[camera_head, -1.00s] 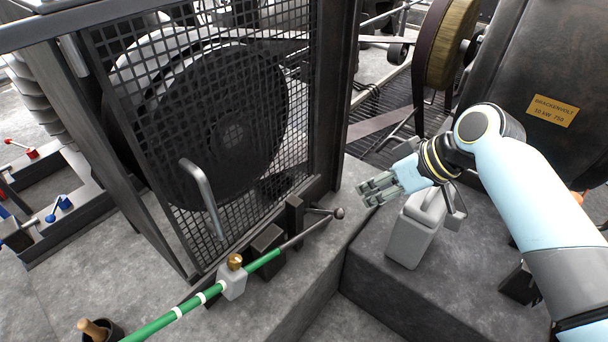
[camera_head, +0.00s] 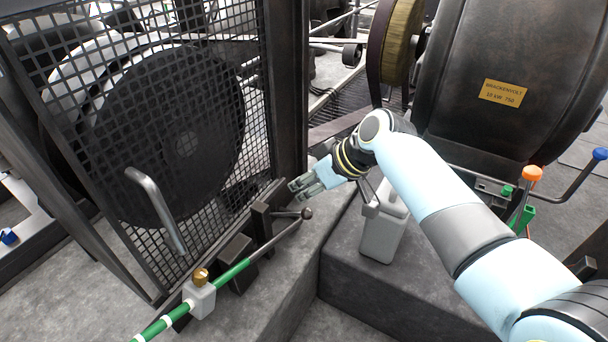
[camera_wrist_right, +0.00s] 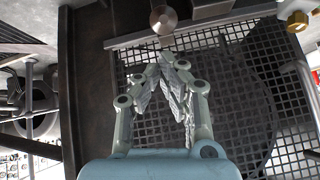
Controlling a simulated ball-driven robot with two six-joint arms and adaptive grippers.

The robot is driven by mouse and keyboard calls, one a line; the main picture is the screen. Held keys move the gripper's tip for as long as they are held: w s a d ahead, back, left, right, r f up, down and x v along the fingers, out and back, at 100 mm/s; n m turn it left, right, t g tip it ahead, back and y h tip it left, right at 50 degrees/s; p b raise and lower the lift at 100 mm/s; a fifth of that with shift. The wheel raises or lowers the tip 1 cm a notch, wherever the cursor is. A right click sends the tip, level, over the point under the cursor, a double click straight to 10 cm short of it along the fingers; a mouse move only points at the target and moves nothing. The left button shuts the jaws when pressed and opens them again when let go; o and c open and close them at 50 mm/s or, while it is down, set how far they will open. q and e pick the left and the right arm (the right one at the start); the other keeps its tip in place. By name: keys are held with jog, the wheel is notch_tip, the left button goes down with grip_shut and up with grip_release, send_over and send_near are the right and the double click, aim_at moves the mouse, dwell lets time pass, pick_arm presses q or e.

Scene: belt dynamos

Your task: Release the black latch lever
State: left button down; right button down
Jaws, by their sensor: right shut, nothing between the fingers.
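A dark lever with a round ball knob (camera_head: 305,213) sits at the lower corner of the mesh guard, beside a black post (camera_head: 262,222). The knob also shows in the wrist view (camera_wrist_right: 163,18), just beyond my fingertips. My right gripper (camera_head: 298,188) is shut and empty. In the head view it appears just above and slightly left of the knob. In the wrist view its fingertips (camera_wrist_right: 167,56) come together short of the knob, with a small gap in the picture; I cannot tell the true distance. My left gripper is not in view.
The mesh guard (camera_head: 225,180) with a bent grey handle (camera_head: 155,205) covers a large dark wheel. A green rod (camera_head: 232,272) runs through a brass-capped block (camera_head: 200,297). A pale grey can (camera_head: 382,235) stands below my right forearm. A large dark drum (camera_head: 520,65) is behind.

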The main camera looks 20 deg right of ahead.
jog(key=shift+s+d+f, duration=0.15)
jog(key=shift+s+f, duration=0.15)
jog(key=shift+f, duration=0.1)
jog(key=shift+s+d+f+p, duration=0.5)
jog(key=shift+s+d+f, duration=0.1)
jog(key=shift+f, duration=0.15)
